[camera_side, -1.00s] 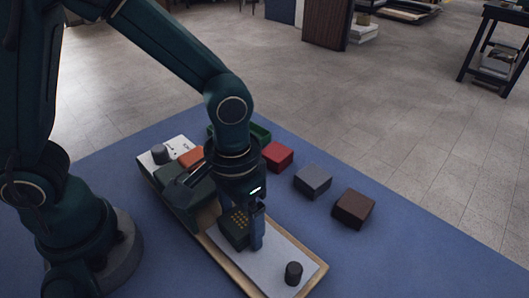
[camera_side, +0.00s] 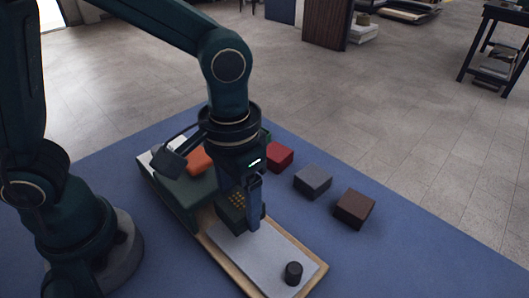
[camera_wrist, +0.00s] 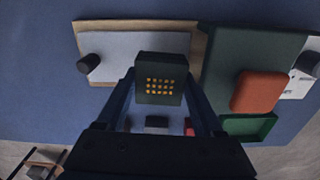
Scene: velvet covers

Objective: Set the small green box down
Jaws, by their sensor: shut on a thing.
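The small green box (camera_side: 230,210), dark green with rows of gold dots on one face, is between the fingers of my gripper (camera_side: 252,208). In the wrist view the box (camera_wrist: 160,85) sits between both fingers. My gripper is shut on it and holds it over the inner part of the pale grey pad (camera_side: 256,259) in a wood-edged tray (camera_side: 235,282). The box's far side is hidden by a finger. The gap between box and pad is hard to judge.
A black knob (camera_side: 293,272) stands at the pad's near end. A larger dark green block (camera_side: 185,198) adjoins the pad, with an orange block (camera_side: 200,160) by it. Red (camera_side: 280,157), grey (camera_side: 312,181) and brown (camera_side: 354,208) boxes lie on the blue cloth (camera_side: 395,258).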

